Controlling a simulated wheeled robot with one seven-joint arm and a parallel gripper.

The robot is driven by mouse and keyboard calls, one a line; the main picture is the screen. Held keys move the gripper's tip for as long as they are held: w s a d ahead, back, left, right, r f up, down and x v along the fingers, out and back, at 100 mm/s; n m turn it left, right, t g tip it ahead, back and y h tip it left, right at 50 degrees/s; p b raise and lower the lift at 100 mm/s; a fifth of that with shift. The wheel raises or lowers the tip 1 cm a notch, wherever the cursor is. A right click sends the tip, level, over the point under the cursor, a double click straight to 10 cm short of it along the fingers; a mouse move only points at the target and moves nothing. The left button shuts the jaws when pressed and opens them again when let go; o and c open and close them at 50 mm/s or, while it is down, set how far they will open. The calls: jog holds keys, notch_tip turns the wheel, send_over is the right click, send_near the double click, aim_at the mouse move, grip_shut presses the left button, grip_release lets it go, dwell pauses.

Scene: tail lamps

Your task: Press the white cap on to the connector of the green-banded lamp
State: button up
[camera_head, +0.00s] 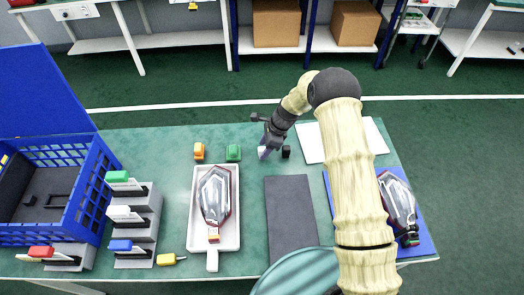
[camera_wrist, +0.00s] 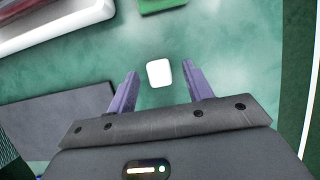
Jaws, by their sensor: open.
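The white cap (camera_wrist: 159,73) lies on the green table between the tips of my open purple gripper fingers (camera_wrist: 160,84) in the wrist view. Gaps show on both sides, so neither finger touches it. In the head view my gripper (camera_head: 268,149) is low over the table's back middle, with the white cap (camera_head: 262,152) partly hidden at its fingers. The green-banded lamp (camera_head: 399,200) lies on a blue mat (camera_head: 425,243) at the right, its green band (camera_head: 410,240) toward the front. My arm hides part of the mat.
A green cap (camera_head: 233,152) and orange cap (camera_head: 199,151) lie left of my gripper. Another lamp (camera_head: 215,193) with an orange band lies in a white tray (camera_head: 231,240). A dark grey mat (camera_head: 290,215), stepped holders (camera_head: 140,230) and blue crate (camera_head: 95,185) also stand here.

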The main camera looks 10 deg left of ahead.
aim_at(262, 149)
jog(key=shift+x, duration=1.05)
jog(key=c, duration=1.1)
jog(key=shift+o, duration=0.2)
jog(key=shift+r, duration=0.1)
notch_tip(262, 149, up, 10)
jog(key=shift+f+b, duration=0.1)
jog(key=shift+b, duration=0.45)
